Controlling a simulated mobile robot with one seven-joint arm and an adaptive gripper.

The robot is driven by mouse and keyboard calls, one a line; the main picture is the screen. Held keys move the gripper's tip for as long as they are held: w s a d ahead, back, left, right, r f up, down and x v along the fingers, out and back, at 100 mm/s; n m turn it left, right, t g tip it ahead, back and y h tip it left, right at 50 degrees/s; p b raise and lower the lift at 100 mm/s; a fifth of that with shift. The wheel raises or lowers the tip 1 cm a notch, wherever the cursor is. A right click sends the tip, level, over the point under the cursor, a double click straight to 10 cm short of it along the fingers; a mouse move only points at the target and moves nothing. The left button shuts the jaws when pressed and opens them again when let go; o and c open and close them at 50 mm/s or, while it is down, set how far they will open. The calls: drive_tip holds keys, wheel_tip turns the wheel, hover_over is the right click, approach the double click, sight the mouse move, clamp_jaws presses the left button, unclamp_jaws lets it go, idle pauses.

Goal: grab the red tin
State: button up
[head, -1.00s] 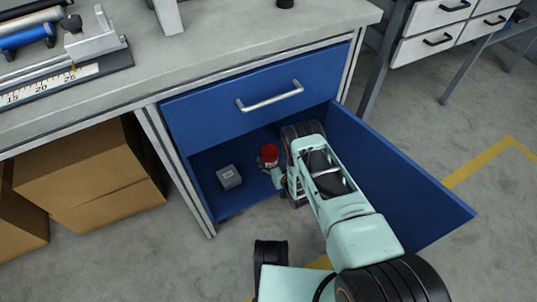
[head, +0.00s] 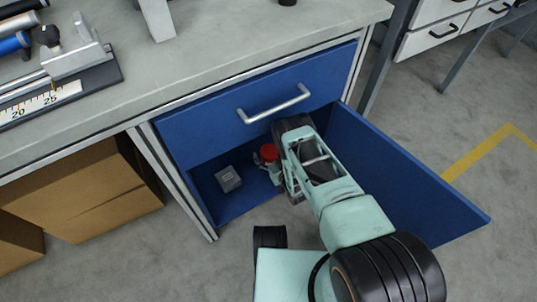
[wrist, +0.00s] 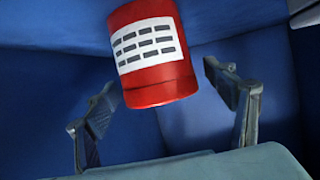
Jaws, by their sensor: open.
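The red tin (head: 269,152) stands inside the blue cabinet beneath the drawer, partly hidden by my gripper in the head view. In the wrist view the red tin (wrist: 153,55) has a white label with dark marks, and its top runs out of the picture. My gripper (wrist: 162,95) is open, with one finger to the left of the tin and one to the right. The tin is in line with the gap between the fingertips, and I see no contact. In the head view my gripper (head: 272,172) reaches into the cabinet from the right.
A grey box (head: 228,179) sits on the cabinet floor left of the tin. The blue door (head: 400,185) stands open to the right of my arm. The closed drawer with its handle (head: 275,104) is above the opening. Cardboard boxes (head: 95,190) are at the left.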

drive_tip(key=c, duration=1.5)
drive_tip(key=shift+r, duration=0.1)
